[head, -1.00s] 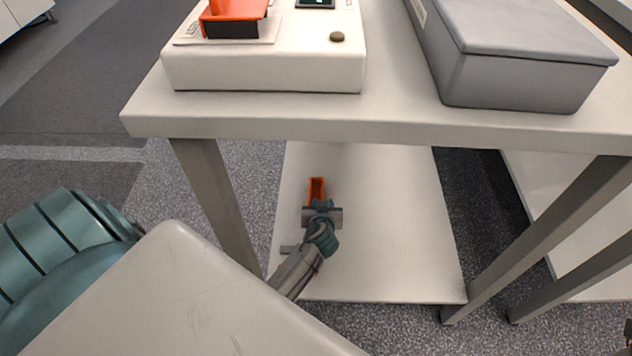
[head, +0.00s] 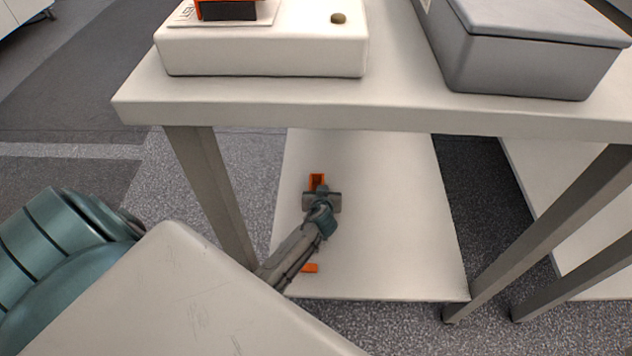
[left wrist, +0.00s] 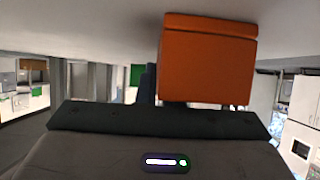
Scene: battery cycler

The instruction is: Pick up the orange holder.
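An orange holder (head: 317,181) shows on the lower shelf, just beyond my left gripper (head: 320,193), which partly covers its near end. In the left wrist view the holder (left wrist: 207,62) is a large orange block close in front of the gripper's dark body, right of centre. One dark finger shows along the holder's left side. The other finger is mostly hidden, so I cannot tell whether the gripper is closed on it. A second small orange piece (head: 310,268) lies on the shelf beside my left forearm. My right gripper is out of view.
The white tabletop (head: 400,117) overhangs the shelf (head: 390,220); my left arm reaches in past the grey table leg (head: 210,195). On top stand a white device (head: 265,52) with an orange-and-black part (head: 228,10) and a grey lidded box (head: 530,65). The shelf's right side is clear.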

